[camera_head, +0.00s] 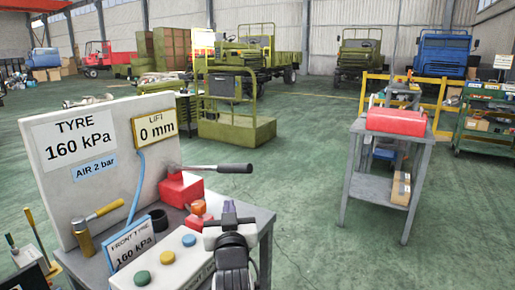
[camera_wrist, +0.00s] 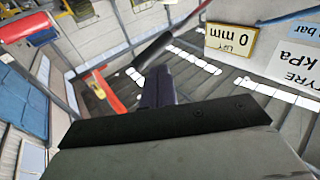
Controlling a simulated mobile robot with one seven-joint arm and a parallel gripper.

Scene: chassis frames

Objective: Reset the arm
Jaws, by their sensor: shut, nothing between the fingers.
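My gripper (camera_head: 229,208) is at the front edge of a grey workbench in the head view, with my arm below it at the bottom. It is shut and empty. In the wrist view its dark fingers (camera_wrist: 158,88) are together at the middle. Behind it on the bench are a red jack (camera_head: 181,188) with a black-gripped lever (camera_head: 232,168) and a red-orange knob (camera_head: 198,208). The gap between the gripper and these things cannot be judged exactly.
A white control box (camera_head: 165,262) with coloured buttons lies left of my gripper. A display board (camera_head: 85,125) reads "TYRE 160 kPa". A brass-coloured tool (camera_head: 84,238) stands left. A second table (camera_head: 385,190) holds a red toolbox (camera_head: 396,121). Green floor (camera_head: 310,190) between is clear.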

